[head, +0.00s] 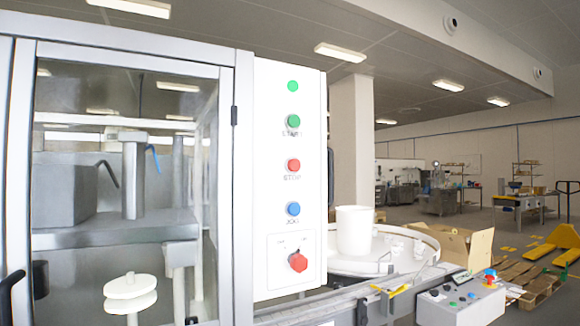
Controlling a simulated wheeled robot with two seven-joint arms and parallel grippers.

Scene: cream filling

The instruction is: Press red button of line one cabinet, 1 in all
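Nothing covers the red button. I cannot tell from the frame whether this is the line one cabinet. Neither of my grippers shows in the head view.
A glazed machine enclosure (228,150) fills the left side. Right of the panel are a round white turntable (350,266) with a white cylinder (354,231), a conveyor (330,304) and a small control box (460,306). A yellow pallet jack (562,238) and wooden pallets (540,287) stand farther right.

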